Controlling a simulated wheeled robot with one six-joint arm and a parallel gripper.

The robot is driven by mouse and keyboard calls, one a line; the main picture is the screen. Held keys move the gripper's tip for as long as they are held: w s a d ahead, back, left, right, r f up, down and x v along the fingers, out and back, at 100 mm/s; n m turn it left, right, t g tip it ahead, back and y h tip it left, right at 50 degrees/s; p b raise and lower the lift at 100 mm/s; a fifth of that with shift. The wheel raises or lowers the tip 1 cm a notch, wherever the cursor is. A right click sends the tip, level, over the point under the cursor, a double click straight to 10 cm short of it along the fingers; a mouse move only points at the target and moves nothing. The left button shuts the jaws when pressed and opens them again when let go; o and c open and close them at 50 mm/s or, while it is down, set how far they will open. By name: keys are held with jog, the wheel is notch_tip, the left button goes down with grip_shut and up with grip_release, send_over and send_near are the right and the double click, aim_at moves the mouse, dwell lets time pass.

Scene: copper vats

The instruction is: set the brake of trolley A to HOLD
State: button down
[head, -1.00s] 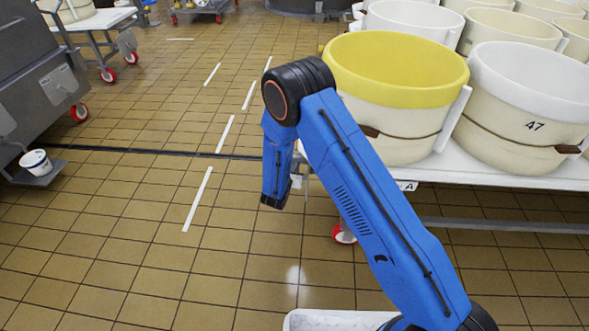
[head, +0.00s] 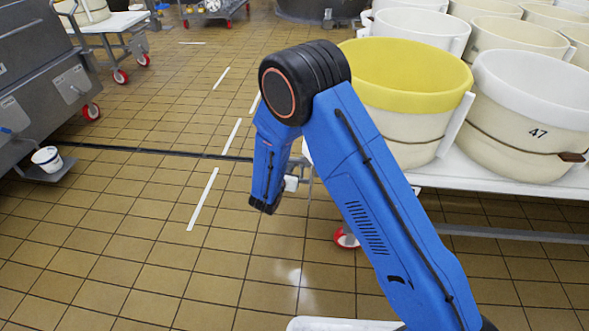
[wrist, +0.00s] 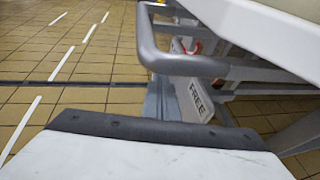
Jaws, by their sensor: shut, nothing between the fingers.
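Trolley A is the white-topped trolley (head: 500,179) at the right of the head view, bearing pale vats. Its grey tubular end rail (wrist: 190,62) crosses the wrist view. Below the rail is a pale plate reading FREE (wrist: 197,100), tilted, on a grey bracket. My gripper (wrist: 155,130) is shut and empty, a white body with a dark front edge at the bottom of the wrist view. The FREE plate is just beyond it; I cannot tell if they touch. In the head view my blue arm hides most of the trolley's near end.
A yellow-rimmed vat (head: 410,80) stands at the trolley's near corner, above a red caster (head: 345,239). Grey machinery (head: 35,75) and a small white bucket (head: 46,159) are at the left. The tiled floor between, with white dashes and a dark drain line, is clear.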

jog(key=shift+s+a+r, duration=0.2)
jog(key=shift+s+r, duration=0.4)
jog(key=shift+r, duration=0.15)
